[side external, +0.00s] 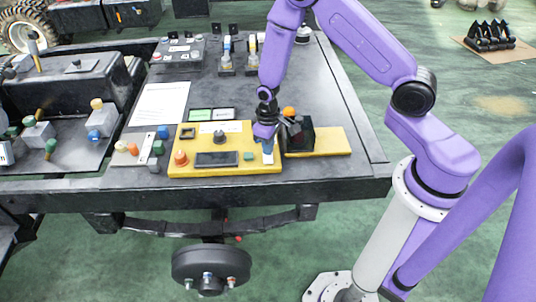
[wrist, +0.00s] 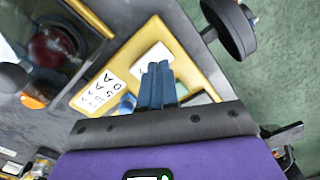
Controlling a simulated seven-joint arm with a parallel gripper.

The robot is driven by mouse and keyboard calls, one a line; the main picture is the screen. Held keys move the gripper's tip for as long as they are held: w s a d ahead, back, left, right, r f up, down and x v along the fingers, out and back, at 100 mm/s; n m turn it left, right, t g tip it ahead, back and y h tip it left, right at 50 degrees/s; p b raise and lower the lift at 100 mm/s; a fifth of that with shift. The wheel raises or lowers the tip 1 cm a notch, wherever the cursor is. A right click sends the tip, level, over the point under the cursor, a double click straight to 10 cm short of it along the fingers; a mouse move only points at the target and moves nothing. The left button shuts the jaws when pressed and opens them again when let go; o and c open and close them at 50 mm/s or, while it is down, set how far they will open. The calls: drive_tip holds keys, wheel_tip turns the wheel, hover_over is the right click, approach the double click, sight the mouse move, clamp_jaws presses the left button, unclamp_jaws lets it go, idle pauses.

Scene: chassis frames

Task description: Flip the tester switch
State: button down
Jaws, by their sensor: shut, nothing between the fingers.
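The yellow tester panel (side external: 262,168) lies on the dark bench. It carries an orange knob (side external: 181,158), a black dial (side external: 219,137), a dark display (side external: 217,159) and a green button (side external: 248,156). My gripper (side external: 267,143) points down at the panel's right end, its blue fingers shut and empty. A small white block (side external: 268,157), seemingly the switch, shows just below the fingertips. In the wrist view my fingers (wrist: 157,66) lie close together over the white block (wrist: 151,54), partly hiding it. I cannot tell whether they touch it or which way it is set.
A yellow board (side external: 333,141) with a black box (side external: 299,138) and an orange knob (side external: 289,112) stands close to the right of my gripper. A white sheet (side external: 160,104) lies behind left. Several small coloured parts stand left of the panel. The bench is clear at the back right.

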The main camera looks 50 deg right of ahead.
sight(268, 160)
drive_tip(key=shift+r, duration=2.25)
drive_tip(key=s+a+r+n, duration=0.4)
drive_tip(key=s+a+r, duration=0.2)
drive_tip(key=s+r, duration=0.55)
drive_tip(key=s+d+r+n, duration=0.1)
drive_tip(key=s+r+n, duration=0.1)
drive_tip(key=s+r, duration=0.2)
drive_tip(key=s+d+r+n, duration=0.2)
drive_tip(key=s+r, duration=0.3)
drive_tip(key=s, duration=0.6)
drive_tip(key=shift+s+n, duration=0.15)
drive_tip(key=shift+n, duration=0.65)
